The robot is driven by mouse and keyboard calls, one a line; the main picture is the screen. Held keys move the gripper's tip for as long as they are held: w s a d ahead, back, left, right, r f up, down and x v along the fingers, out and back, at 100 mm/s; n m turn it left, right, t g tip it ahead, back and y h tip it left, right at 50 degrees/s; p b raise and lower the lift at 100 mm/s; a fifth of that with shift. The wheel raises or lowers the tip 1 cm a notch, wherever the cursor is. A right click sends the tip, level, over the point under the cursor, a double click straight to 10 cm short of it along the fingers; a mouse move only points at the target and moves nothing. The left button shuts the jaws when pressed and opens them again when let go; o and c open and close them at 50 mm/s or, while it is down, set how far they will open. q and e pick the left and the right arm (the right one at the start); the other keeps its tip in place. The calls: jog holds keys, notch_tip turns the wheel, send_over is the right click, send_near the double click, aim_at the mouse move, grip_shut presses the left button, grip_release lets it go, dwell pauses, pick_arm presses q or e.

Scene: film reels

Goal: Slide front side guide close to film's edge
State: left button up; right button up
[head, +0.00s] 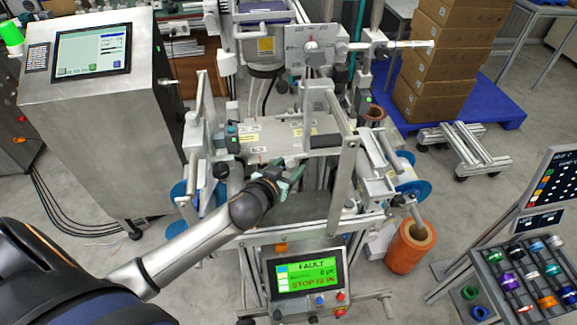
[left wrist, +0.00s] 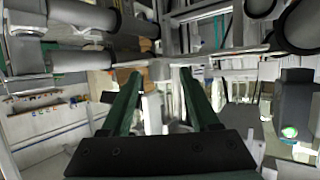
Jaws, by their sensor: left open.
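My left gripper (head: 290,175) reaches into the middle of the film machine, just in front of its flat metal plate (head: 285,132). Its two green fingers stand apart and empty in the left wrist view (left wrist: 160,78). A pale upright piece (left wrist: 152,112) shows between the fingers, farther off; I cannot tell if it is the front side guide. A dark block with a green light (left wrist: 295,110) is at the right of the wrist view. I cannot clearly make out the film's edge in either view. My right gripper is not in view.
The machine's front panel (head: 306,275) reads FAULT and STOP IS IN. A slanted metal post (head: 342,185) stands right of the gripper. An orange roll (head: 408,250) is at the lower right. A steel cabinet with a screen (head: 105,110) stands left. Stacked boxes (head: 440,65) stand at the back right.

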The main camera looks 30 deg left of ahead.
pick_arm(q)
grip_shut()
dwell(0.5)
dwell(0.9)
